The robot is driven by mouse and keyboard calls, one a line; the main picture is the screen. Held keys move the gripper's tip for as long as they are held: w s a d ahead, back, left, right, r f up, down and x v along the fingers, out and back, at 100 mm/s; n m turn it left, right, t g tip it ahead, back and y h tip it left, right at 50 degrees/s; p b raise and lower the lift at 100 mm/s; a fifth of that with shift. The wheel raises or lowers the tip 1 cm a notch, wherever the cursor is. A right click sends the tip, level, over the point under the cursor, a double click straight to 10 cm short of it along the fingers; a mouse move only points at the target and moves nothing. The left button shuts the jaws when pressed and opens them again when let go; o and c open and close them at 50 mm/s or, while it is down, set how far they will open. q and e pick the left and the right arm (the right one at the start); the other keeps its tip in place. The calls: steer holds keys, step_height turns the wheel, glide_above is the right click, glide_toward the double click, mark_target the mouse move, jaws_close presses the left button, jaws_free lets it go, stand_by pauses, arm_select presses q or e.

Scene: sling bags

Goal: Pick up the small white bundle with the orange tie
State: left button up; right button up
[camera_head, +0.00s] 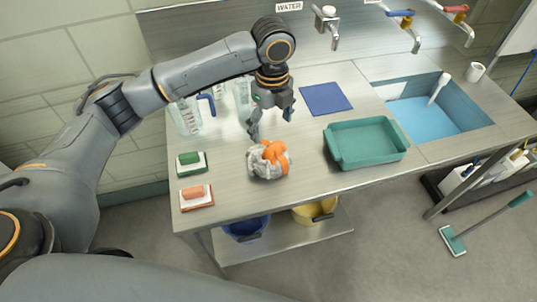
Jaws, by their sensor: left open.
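The small white bundle (262,166) with the orange tie (274,152) sits on the steel counter, near its front edge. My left gripper (270,133) points down just above and behind the bundle. Its fingers are apart with nothing seen between them. Whether a fingertip touches the bundle cannot be told from this view. My right gripper is not in view.
A teal tray (366,163) stands right of the bundle, and a blue mat (326,98) lies behind. Clear jugs (188,118) stand behind. A sink (437,111) is at the right.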

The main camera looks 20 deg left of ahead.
mark_target(272, 143)
arm_select(q)
steer(key=shift+f, duration=0.95)
steer(key=shift+w+f+p, duration=0.15)
steer(key=shift+f+p, duration=0.3)
steer(key=shift+f, duration=0.1)
steer(key=f, duration=0.2)
steer(key=f+p, duration=0.1)
steer(key=shift+w+f, duration=0.2)
steer(key=shift+f, duration=0.5)
steer(key=shift+c, duration=0.4)
jaws_close()
steer(key=shift+r, duration=0.1)
